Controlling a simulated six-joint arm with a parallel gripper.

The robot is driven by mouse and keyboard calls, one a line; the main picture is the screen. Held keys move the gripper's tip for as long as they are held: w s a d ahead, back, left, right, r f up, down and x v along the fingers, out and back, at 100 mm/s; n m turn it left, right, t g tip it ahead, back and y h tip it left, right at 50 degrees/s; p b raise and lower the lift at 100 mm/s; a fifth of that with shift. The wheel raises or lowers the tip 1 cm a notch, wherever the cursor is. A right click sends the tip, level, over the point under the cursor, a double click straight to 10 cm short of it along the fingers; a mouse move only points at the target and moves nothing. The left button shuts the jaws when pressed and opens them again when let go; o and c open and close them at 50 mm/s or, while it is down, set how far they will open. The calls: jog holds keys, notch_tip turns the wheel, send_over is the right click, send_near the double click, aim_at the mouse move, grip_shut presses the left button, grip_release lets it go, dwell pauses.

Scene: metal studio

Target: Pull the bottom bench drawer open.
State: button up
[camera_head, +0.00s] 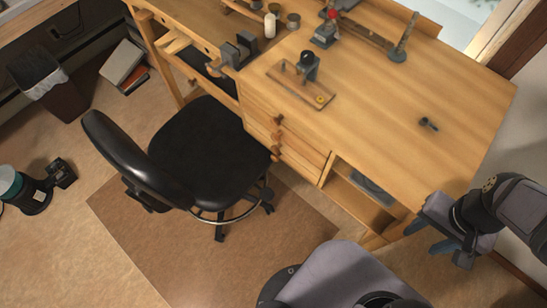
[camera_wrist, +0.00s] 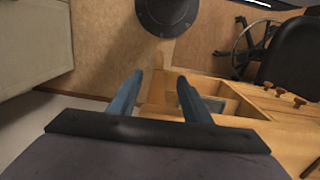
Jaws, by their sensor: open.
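The wooden bench (camera_head: 420,100) has a stack of drawers with round wooden knobs at its front, left of an open shelf. The bottom drawer (camera_head: 297,160) appears shut, with its knob (camera_head: 276,153) beside the black chair; the chair partly blocks the lower front. In the wrist view the drawer knobs (camera_wrist: 280,91) are at the right edge. My gripper (camera_head: 428,238) is at the bench's right front corner, well to the right of the drawers. Its blue fingers (camera_wrist: 155,97) are apart with nothing held between them.
A black swivel chair (camera_head: 196,150) stands close against the drawers. The open shelf (camera_head: 362,187) holds a grey item. Tools stand on the bench top, including a small dark one (camera_head: 428,123). A waste bin (camera_head: 48,82) is far left.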

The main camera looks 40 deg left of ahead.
jog(key=s+a+f+n+g+h+b, duration=0.1)
jog(key=s+a+f+g+h+b, duration=0.15)
jog(key=f, duration=0.55)
jog(key=n+t+y+b, duration=0.3)
jog(key=n+t+b, duration=1.8)
jog(key=n+b, duration=1.3)
send_near(274, 159)
jog(key=p, duration=0.1)
jog(key=shift+n, duration=0.4)
jog(key=shift+w+a+f, duration=0.1)
jog(key=shift+w, duration=1.9)
jog(key=shift+w+a+f, duration=0.1)
jog(key=shift+w, duration=1.9)
grip_shut()
